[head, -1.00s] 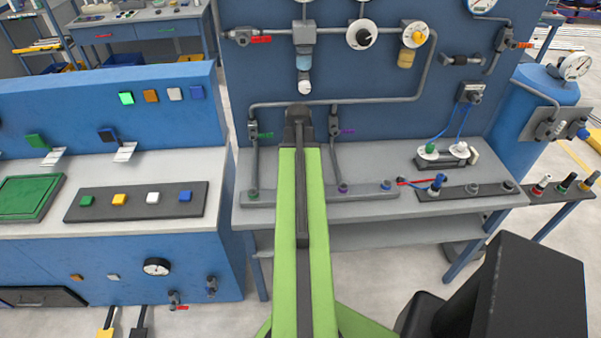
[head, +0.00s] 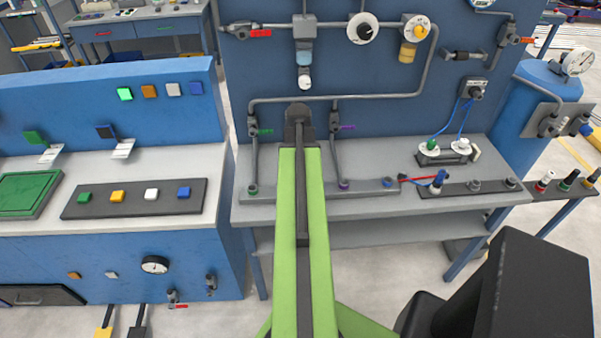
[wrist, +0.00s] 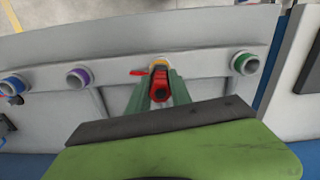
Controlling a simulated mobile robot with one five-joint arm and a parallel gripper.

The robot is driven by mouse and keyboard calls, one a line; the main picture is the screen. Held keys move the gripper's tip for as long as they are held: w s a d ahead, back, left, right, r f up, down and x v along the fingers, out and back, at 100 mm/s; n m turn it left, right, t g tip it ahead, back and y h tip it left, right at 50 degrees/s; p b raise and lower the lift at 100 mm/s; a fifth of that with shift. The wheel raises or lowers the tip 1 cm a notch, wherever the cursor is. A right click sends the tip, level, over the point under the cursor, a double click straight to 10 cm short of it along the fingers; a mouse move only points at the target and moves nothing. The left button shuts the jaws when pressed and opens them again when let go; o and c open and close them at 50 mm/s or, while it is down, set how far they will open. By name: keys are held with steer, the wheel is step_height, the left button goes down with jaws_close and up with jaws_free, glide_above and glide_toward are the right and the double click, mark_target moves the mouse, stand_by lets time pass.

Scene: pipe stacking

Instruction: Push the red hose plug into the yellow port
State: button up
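My gripper (wrist: 159,97) shows in the wrist view with its two green fingers on either side of the red hose plug (wrist: 160,84). It looks shut on the plug. The yellow port (wrist: 158,63) shows as a yellow rim just beyond the plug, which overlaps it in the picture. I cannot tell whether the plug's tip is inside the port or only in front of it. In the head view, my green arm hides the gripper, the plug and the yellow port.
Beside the yellow port are a green port (wrist: 244,62), a purple port (wrist: 78,78) and a blue port (wrist: 13,85). A small red part (wrist: 137,72) lies close to the fingers. Vertical pipes (head: 335,160) stand behind the port rail. Bare grey bench (head: 385,160) lies to the right.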

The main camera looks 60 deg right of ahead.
steer(key=o, duration=0.4)
steer(key=shift+o, duration=0.2)
steer(key=shift+r, duration=0.1)
step_height(320, 180, up, 17)
steer(key=p, duration=1.7)
steer(key=shift+r, duration=0.1)
